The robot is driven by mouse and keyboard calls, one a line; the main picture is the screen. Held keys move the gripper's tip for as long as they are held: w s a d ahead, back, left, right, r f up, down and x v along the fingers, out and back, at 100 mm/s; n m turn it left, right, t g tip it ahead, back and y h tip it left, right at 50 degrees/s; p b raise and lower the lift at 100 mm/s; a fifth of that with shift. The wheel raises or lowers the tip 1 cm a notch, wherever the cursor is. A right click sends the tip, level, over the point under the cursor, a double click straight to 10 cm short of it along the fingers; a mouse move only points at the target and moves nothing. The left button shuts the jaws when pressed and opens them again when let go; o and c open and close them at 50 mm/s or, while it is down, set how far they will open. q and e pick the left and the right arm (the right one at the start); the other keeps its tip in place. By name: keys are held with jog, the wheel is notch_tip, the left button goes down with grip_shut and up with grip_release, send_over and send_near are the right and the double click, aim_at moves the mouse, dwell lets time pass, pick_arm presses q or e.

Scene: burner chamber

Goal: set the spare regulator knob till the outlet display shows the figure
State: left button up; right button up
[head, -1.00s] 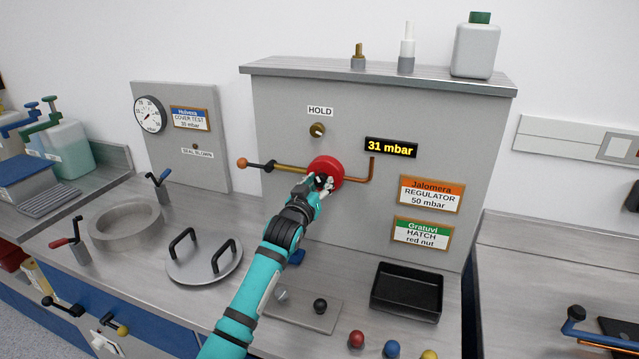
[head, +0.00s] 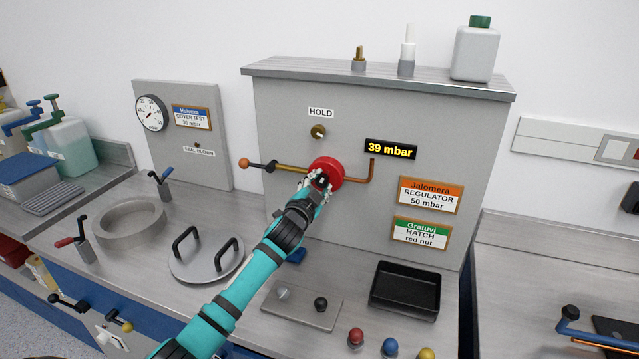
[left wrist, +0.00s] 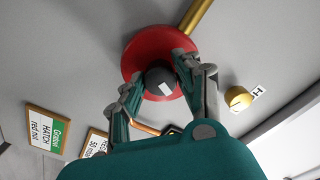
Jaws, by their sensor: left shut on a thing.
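The red round regulator (head: 327,168) sits on the pipe on the grey panel, with a black knob (left wrist: 160,80) with a white mark at its centre. My left gripper (head: 320,183) is shut on this knob; in the left wrist view its fingers (left wrist: 158,88) lie on either side of it. The outlet display (head: 390,148) reads 39 mbar in yellow. The orange card (head: 431,195) reads Jalomera, REGULATOR, 50 mbar. My right gripper is not in view.
A brass knob (head: 318,131) sits under a HOLD label. A lever with an orange ball (head: 244,163) stands left on the pipe. Below are a lid with two handles (head: 205,257), a plate with two balls (head: 302,305), and a black tray (head: 405,290).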

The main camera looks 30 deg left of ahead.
pick_arm(q)
jog(key=m, duration=0.4)
jog(key=shift+m+p, duration=0.3)
jog(key=shift+p, duration=0.05)
dwell(0.4)
jog(key=o, duration=1.1)
jog(key=shift+o, duration=0.2)
jog(key=v, duration=1.2)
jog(key=shift+f, duration=0.15)
